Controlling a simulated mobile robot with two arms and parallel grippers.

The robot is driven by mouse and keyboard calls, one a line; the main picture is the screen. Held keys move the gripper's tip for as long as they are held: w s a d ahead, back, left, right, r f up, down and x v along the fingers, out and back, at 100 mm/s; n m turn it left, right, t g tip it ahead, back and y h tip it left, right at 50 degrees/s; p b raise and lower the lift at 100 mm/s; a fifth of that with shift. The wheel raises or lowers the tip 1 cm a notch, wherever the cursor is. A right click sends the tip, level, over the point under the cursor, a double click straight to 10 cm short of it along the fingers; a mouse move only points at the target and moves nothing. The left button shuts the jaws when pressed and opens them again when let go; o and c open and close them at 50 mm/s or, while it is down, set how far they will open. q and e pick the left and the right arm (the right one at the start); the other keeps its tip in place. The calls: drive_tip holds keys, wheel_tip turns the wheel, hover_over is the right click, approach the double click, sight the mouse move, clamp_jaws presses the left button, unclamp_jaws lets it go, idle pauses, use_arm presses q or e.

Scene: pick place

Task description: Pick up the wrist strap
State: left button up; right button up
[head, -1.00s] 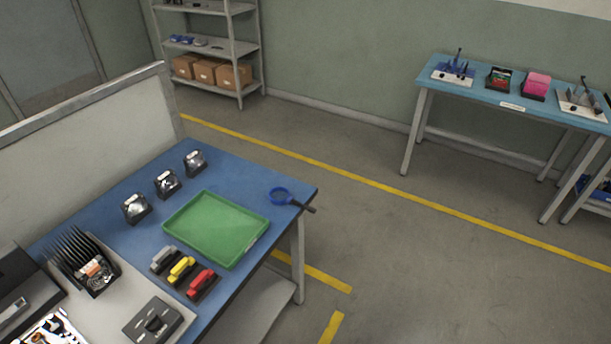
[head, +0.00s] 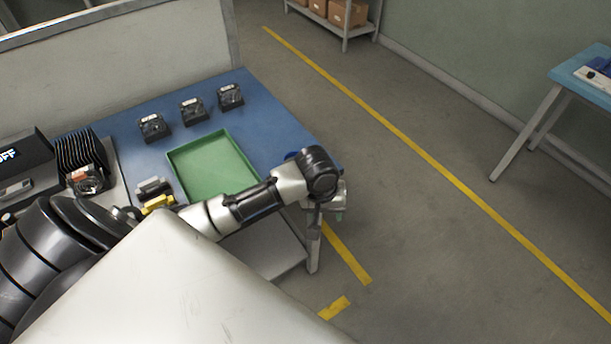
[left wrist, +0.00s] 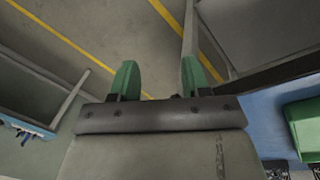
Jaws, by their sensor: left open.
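A blue ring-shaped item (head: 291,156), which may be the wrist strap, lies near the right corner of the blue table (head: 262,110). In the head view it is almost wholly hidden behind my left arm. I do not make it out in the left wrist view. My left gripper (head: 336,209) is just off the table's right edge. In the left wrist view my gripper (left wrist: 158,80) has its two green fingertips apart, with only floor between them. My right gripper is not in view.
A green tray (head: 212,165) lies on the table, with several small black devices (head: 192,110) behind it. A yellow block (head: 158,203) and a grey block (head: 153,187) are left of my arm. Floor right of the table is clear. A second table (head: 585,72) stands far right.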

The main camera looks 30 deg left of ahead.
use_arm(q)
drive_tip(key=w+a+r+n+g+y, duration=0.1)
drive_tip(key=w+a+r+n, duration=0.55)
drive_tip(key=a+r, duration=0.3)
drive_tip(key=shift+n, duration=0.65)
wheel_tip(320, 180, down, 10)
drive_tip(key=shift+w+d+r, duration=0.1)
drive_tip(key=shift+d+r, duration=0.05)
clamp_jaws()
